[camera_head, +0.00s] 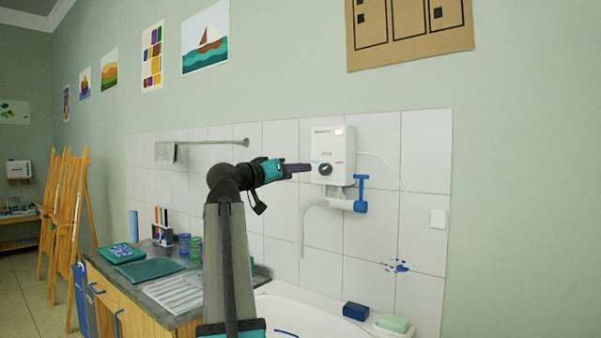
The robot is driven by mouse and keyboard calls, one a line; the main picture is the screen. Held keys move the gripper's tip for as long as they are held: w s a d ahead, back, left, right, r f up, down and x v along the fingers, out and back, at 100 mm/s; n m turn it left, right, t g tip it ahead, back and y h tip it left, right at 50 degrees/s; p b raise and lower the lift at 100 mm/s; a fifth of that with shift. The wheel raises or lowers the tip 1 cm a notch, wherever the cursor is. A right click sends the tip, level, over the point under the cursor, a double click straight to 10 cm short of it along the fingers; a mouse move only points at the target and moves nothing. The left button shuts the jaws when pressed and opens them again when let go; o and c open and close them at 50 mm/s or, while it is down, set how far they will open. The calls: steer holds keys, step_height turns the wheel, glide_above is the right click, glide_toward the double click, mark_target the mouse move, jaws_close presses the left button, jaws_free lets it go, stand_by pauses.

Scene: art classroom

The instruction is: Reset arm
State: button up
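My arm rises from the bottom centre and bends right at its top. My gripper (302,168) points right, just left of the knob (325,169) on the white water heater (333,150) on the tiled wall. I cannot tell whether the fingers touch the heater or are apart from it in depth. The fingers show side-on as one dark shape, so their opening is hidden. I see no object hanging from them. A small reddish light shows at the top of the heater.
The counter (190,315) at left holds cups and cloths. A rail (205,142) crosses the wall.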

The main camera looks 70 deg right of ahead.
steer(key=shift+a, duration=0.25)
steer(key=shift+w+f, duration=0.1)
steer(key=shift+w, duration=0.05)
